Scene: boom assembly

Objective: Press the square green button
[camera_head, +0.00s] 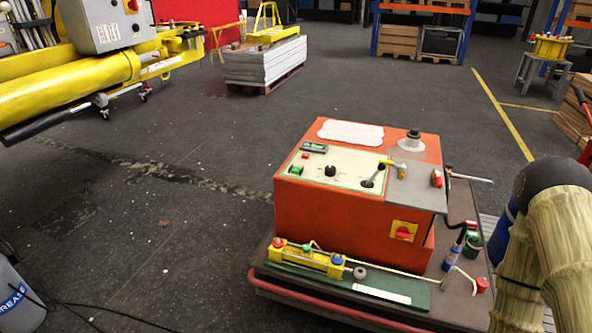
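An orange-red control box (340,217) stands on a low cart at centre right. Its cream top panel (345,158) carries a small green button (296,170) near the left front corner; it is too small to tell whether it is square. A small red button (305,156) sits just behind it. Black knobs (330,170) are to its right on the panel. My gripper is not in view; only links of my arm show at the right edge, apart from the box. Nothing covers the green button.
A yellow cylinder (310,257) lies on the cart's front. Bottles and caps (472,245) stand beside the box. A yellow boom (80,75) is at upper left. Open floor lies left of the cart.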

